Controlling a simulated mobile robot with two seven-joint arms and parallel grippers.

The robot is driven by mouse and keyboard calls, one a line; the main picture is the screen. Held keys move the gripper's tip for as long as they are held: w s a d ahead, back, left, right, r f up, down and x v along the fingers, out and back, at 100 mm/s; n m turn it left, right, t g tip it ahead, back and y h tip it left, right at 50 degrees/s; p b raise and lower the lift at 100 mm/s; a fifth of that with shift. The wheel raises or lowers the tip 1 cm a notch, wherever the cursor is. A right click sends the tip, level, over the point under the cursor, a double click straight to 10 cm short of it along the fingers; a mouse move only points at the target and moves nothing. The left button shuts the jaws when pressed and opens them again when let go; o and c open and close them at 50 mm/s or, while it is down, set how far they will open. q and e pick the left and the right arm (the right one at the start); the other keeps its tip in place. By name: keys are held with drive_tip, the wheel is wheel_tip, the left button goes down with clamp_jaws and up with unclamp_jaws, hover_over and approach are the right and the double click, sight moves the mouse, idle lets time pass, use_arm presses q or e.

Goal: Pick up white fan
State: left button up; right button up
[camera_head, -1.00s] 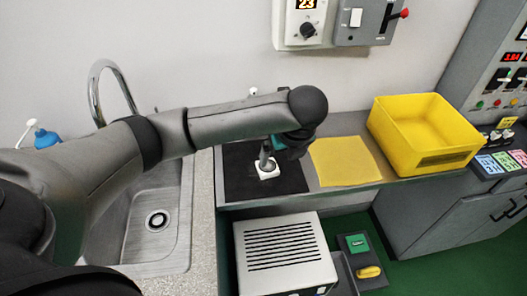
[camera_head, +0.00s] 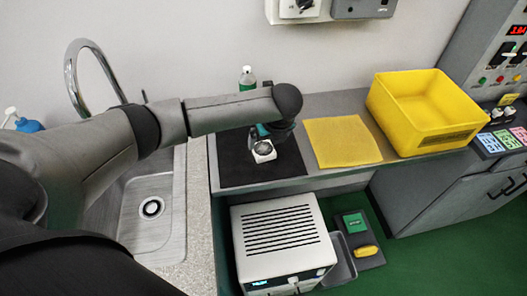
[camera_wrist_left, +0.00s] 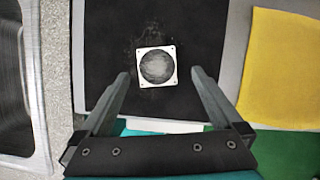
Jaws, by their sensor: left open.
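The white fan (camera_head: 264,152) is a small square with a round dark middle. It lies on the black mat (camera_head: 235,170) on the counter. In the left wrist view the fan (camera_wrist_left: 156,67) lies flat just beyond my left gripper (camera_wrist_left: 163,82), between the lines of its two spread fingers. My left gripper (camera_head: 270,133) is open and empty, and in the head view it hangs above and beside the fan, with its fingers mostly hidden. My right gripper is not in view.
A yellow cloth (camera_head: 342,142) lies right of the mat. A yellow bin (camera_head: 428,138) stands further right. A sink (camera_head: 150,232) and tap (camera_head: 72,85) are at left. A bottle (camera_head: 247,78) stands behind my arm. A white vented box (camera_head: 283,262) sits below the counter's front.

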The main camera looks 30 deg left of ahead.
sight(263, 149)
use_arm(q)
drive_tip(key=x, duration=0.3)
drive_tip(key=b+x, duration=0.1)
drive_tip(key=x, duration=0.1)
drive_tip(key=shift+s, duration=0.4)
drive_tip(key=shift+c, duration=0.2)
drive_tip(key=c, duration=1.2)
drive_tip(key=shift+c, duration=0.3)
drive_tip(key=shift+r, duration=0.15)
